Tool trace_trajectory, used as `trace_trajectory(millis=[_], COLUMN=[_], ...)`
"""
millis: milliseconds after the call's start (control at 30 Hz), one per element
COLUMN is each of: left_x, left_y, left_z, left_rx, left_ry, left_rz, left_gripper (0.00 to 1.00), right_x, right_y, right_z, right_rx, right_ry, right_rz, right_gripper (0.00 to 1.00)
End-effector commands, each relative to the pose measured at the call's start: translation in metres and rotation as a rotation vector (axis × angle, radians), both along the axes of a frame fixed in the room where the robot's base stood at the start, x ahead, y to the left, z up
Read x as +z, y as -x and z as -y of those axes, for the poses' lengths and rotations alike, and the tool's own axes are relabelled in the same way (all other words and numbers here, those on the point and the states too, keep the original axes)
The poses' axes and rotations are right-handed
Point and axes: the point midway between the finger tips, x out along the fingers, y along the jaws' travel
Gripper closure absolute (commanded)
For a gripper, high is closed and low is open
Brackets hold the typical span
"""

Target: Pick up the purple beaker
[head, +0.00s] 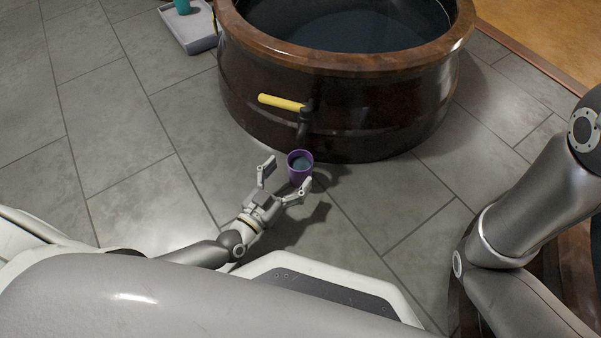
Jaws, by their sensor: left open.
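The purple beaker (300,174) stands upright on the grey tiled floor, close in front of the big dark jar. Its mouth shows a bluish-grey inside; I cannot tell whether that is liquid. My left gripper (286,175) is open, with its fingers spread. One fingertip is to the left of the beaker and the other is at its lower right, near its side. I cannot tell whether either finger touches it. My right arm comes in at the right edge, and its gripper is out of view.
The large dark brown jar (340,110) holds dark liquid and has a tap with a yellow handle (281,102) just above the beaker. A grey tray (190,32) with a teal item (183,6) lies at the upper left. The floor to the left is clear.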

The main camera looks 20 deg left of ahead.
Motion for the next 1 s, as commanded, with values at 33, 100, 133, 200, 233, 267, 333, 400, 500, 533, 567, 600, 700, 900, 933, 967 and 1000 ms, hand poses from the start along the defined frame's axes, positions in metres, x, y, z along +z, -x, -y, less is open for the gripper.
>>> trace_trajectory(millis=[33, 100, 133, 200, 233, 267, 333, 400, 500, 533, 567, 600, 700, 900, 933, 967, 1000], left_x=[-0.001, -0.002, -0.002, -0.004, -0.004, -0.005, -0.005, -0.005, -0.003, -0.003, -0.002, -0.002, -0.001, 0.000, -0.001, -0.001, -0.001], left_y=[-0.002, -0.006, -0.008, -0.015, -0.018, -0.022, -0.029, -0.037, -0.047, -0.049, -0.050, -0.051, -0.052, -0.052, -0.052, -0.052, -0.052], left_z=[0.001, 0.002, 0.002, 0.004, 0.005, 0.006, 0.008, 0.010, 0.013, 0.014, 0.015, 0.015, 0.015, 0.015, 0.015, 0.015, 0.015], left_rx=[0.000, 0.000, 0.001, 0.000, 0.000, 0.000, 0.000, 0.000, 0.000, -0.001, -0.001, -0.001, -0.001, -0.001, -0.001, -0.001, -0.001], left_ry=[0.000, 0.002, 0.002, 0.003, 0.002, 0.001, 0.002, 0.002, 0.003, 0.002, 0.001, 0.001, 0.000, 0.000, 0.000, 0.000, 0.000], left_rz=[0.001, 0.001, 0.001, 0.003, 0.005, 0.005, 0.005, 0.005, 0.002, 0.003, 0.003, 0.002, 0.001, 0.001, 0.001, 0.001, 0.001], left_gripper=[0.13, 0.13, 0.13, 0.13, 0.13, 0.13, 0.13, 0.13, 0.13, 0.13, 0.13, 0.13, 0.13, 0.22, 0.26, 0.30, 0.35], right_x=[-0.003, -0.006, -0.009, -0.017, -0.021, -0.024, -0.032, -0.037, -0.042, -0.043, -0.043, -0.043, -0.043, -0.042, -0.042, -0.042, -0.042], right_y=[0.000, 0.000, 0.000, 0.000, 0.000, 0.000, -0.001, -0.001, -0.001, -0.001, -0.001, -0.001, -0.001, -0.001, -0.001, -0.001, -0.001], right_z=[0.000, 0.000, 0.000, 0.000, 0.000, 0.000, 0.000, 0.000, 0.000, 0.000, 0.000, 0.000, 0.000, 0.000, 0.000, 0.000, 0.000], right_rx=[0.000, 0.000, 0.000, 0.000, 0.000, 0.000, 0.000, 0.000, 0.000, 0.000, 0.000, 0.000, 0.000, 0.000, 0.000, 0.000, 0.000], right_ry=[0.000, 0.000, 0.000, 0.000, 0.000, 0.000, 0.000, 0.000, 0.000, 0.000, 0.000, 0.000, 0.000, 0.000, 0.000, 0.000, 0.000], right_rz=[0.000, -0.001, -0.001, -0.001, -0.001, -0.001, -0.001, -0.001, -0.002, -0.002, -0.002, -0.002, -0.002, -0.002, -0.002, -0.002, -0.002], right_gripper=[0.22, 0.22, 0.22, 0.22, 0.22, 0.22, 0.22, 0.22, 0.22, 0.22, 0.22, 0.22, 0.22, 0.22, 0.22, 0.22, 0.22])
